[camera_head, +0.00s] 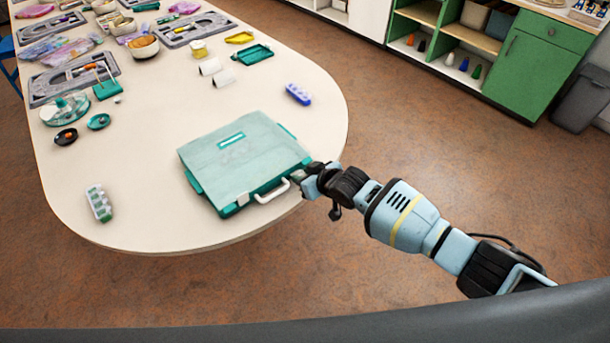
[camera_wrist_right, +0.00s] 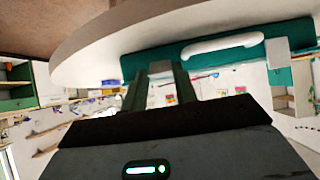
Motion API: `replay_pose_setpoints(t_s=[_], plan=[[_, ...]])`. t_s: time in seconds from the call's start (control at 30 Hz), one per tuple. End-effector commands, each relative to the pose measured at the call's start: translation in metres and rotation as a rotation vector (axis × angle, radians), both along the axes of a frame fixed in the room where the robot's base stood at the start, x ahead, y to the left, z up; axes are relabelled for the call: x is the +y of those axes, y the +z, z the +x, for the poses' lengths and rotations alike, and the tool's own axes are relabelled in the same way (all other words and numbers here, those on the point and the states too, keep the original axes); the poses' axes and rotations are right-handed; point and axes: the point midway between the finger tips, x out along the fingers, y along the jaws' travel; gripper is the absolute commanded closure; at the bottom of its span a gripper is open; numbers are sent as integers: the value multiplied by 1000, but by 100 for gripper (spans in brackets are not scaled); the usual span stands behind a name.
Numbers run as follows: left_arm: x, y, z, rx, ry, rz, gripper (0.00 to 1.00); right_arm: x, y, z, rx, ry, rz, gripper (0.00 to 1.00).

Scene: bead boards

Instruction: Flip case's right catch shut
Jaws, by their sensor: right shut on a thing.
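The teal case (camera_head: 238,160) lies flat with its lid down near the table's right end. Its white handle (camera_head: 273,191) is on the front side, and a pale catch (camera_head: 243,199) shows left of the handle. My right gripper (camera_head: 307,179) is at the right end of that front side and is shut on the case's right catch, which its fingers hide. In the right wrist view, the fingers (camera_wrist_right: 161,72) reach the case's teal edge beside the white handle (camera_wrist_right: 222,45). Whether the right catch is up or down cannot be seen. My left gripper is not in view.
The case rests on the cream table (camera_head: 160,225), close to its rounded edge. A blue bead holder (camera_head: 298,94) lies behind it and a green-and-white one (camera_head: 99,203) to its left. Bowls, trays and bags fill the far left. A green cabinet (camera_head: 525,65) stands across the floor.

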Motion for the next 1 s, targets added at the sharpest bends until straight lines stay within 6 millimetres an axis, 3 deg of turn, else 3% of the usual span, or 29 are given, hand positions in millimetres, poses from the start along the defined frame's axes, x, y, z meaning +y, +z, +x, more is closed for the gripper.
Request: replay_pose_setpoints(t_s=[0.1,0.47,0.8,1.0], plan=[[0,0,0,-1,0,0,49,1,0,0,-1,1,2,62],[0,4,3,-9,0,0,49,-2,5,-3,-2,1,2,62],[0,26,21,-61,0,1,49,-24,35,-33,-8,1,0,62],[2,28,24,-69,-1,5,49,-33,45,-48,-5,1,2,62]])
